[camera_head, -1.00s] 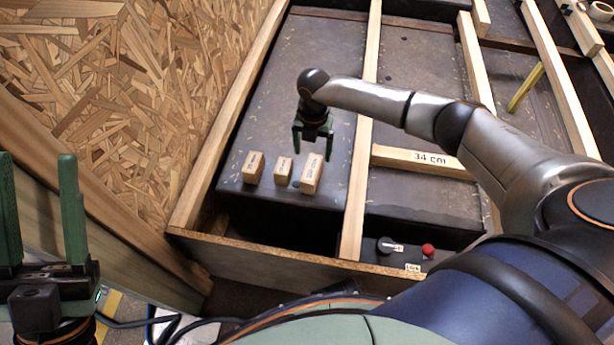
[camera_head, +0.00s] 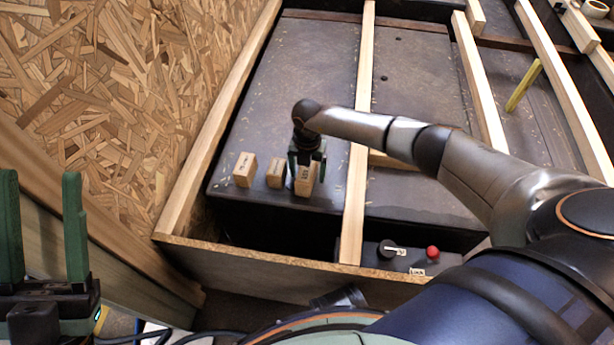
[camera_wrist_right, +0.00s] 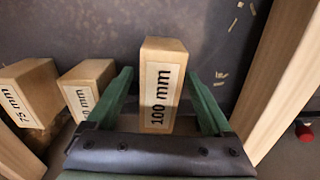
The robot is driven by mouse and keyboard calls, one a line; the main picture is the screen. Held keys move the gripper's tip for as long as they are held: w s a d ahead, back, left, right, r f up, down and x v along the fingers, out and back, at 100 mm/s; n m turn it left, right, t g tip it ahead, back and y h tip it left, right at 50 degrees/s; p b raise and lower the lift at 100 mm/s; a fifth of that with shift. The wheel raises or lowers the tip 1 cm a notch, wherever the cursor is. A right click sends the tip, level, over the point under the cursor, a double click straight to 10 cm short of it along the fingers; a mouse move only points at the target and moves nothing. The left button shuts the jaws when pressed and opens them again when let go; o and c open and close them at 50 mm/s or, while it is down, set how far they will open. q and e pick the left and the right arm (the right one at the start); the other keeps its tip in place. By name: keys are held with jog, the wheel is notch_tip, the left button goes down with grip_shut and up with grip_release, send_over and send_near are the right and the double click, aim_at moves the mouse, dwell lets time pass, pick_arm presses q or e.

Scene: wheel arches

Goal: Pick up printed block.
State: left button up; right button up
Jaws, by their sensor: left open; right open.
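Three small wooden blocks with printed labels stand in a row on the dark panel. The rightmost block (camera_head: 303,188) reads "100 mm" in the right wrist view (camera_wrist_right: 160,95). The middle block (camera_head: 275,172) has a partly hidden label. The left block (camera_head: 244,169) reads "75 mm" in the right wrist view (camera_wrist_right: 28,92). My right gripper (camera_head: 307,177) is open, with one green finger on each side of the 100 mm block. In the right wrist view a gap shows beside each finger. My left gripper (camera_head: 40,176) is open and empty at the far left.
A wooden rail (camera_head: 357,190) runs close to the right of the blocks. A chipboard wall (camera_head: 130,90) rises on the left, and a low front board (camera_head: 270,268) edges the bay.

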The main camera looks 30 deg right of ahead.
jog(key=shift+c, duration=0.3)
grip_shut()
dwell(0.3)
jog(key=shift+r, duration=0.15)
